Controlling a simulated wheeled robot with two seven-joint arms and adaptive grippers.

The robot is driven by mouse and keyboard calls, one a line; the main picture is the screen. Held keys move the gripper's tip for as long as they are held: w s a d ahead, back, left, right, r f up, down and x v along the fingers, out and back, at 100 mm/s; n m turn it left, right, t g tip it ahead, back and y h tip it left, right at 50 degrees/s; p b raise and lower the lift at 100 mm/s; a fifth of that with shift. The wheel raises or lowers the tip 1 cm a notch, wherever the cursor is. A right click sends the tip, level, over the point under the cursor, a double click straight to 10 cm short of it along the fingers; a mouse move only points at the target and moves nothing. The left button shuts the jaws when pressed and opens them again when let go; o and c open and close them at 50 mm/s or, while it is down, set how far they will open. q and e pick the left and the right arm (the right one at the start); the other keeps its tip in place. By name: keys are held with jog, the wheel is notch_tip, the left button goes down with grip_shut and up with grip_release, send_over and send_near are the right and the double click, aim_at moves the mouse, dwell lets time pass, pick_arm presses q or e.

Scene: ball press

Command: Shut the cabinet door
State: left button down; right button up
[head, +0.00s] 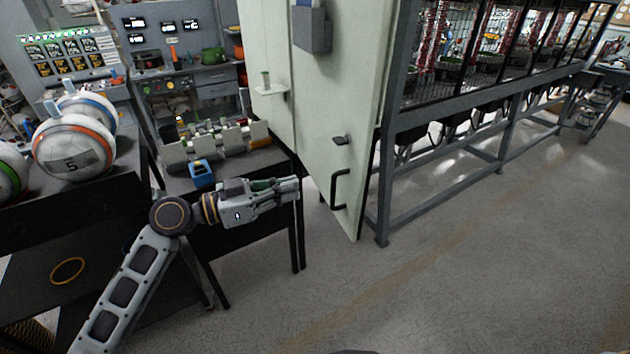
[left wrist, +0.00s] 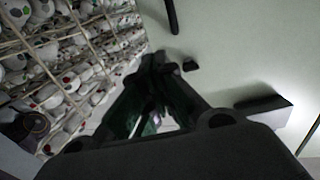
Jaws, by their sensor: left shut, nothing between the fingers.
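The cabinet door (head: 345,95) is a tall pale green panel right of centre in the head view. It carries a dark bar handle (head: 335,190), a small dark latch (head: 340,140) and a grey box (head: 312,30). Its lower edge hangs above the floor; how far it stands from its frame is hard to tell. My left gripper (head: 297,186) is shut and empty, to the left of the handle and pointing toward the door. In the left wrist view the fingertips (left wrist: 160,62) show before the pale door surface (left wrist: 235,55), with the handle (left wrist: 172,15) beyond. Contact is unclear. My right gripper is out of view.
A dark table (head: 240,228) with a white-and-grey fixture (head: 215,145) and a blue item (head: 201,174) lies beside my left arm. Balls (head: 75,148) sit on the left. A grey-framed mesh machine (head: 460,115) stands right of the door. The floor (head: 450,285) in front is clear.

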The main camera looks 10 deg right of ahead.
pick_arm(q)
jog(key=p, duration=0.4)
send_near(356, 172)
jog(key=d, duration=0.4)
jog(key=shift+w+d+r, duration=0.2)
jog(key=shift+w+d, duration=0.1)
jog(key=shift+w, duration=0.05)
jog(key=shift+w+d+f+p, duration=0.15)
jog(key=shift+d+p, duration=0.4)
jog(key=shift+d, duration=0.65)
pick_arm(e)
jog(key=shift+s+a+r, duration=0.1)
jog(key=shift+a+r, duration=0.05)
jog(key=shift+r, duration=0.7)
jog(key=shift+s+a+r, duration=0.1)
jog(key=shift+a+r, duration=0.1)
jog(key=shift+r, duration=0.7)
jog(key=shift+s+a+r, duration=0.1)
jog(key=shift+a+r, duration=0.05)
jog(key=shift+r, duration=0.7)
pick_arm(q)
jog(key=shift+w+d, duration=0.1)
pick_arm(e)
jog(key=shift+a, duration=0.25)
